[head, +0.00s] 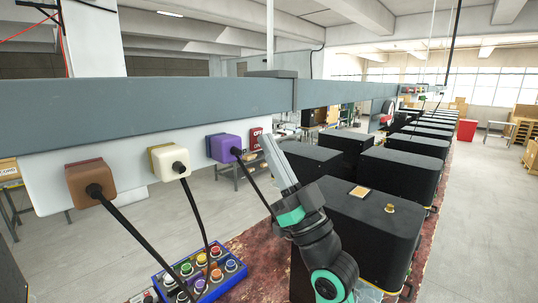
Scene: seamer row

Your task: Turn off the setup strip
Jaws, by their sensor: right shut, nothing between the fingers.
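A blue box (207,297) with several coloured round buttons, looking like a control strip, sits low in the head view on a worn red surface. Above it, a white panel (45,187) under the grey beam carries a brown plug (90,182), a cream plug (166,162) and a purple plug (222,147). Black cables run down from the plugs. My right gripper (267,140) is shut and empty, pointing up just right of the purple plug, apart from the buttons. I cannot tell which item is the setup strip. My left gripper is not in view.
A long grey beam (150,100) crosses above the panel. A row of black machine housings (360,225) stands to the right and recedes backward. Open floor (480,200) lies at the right.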

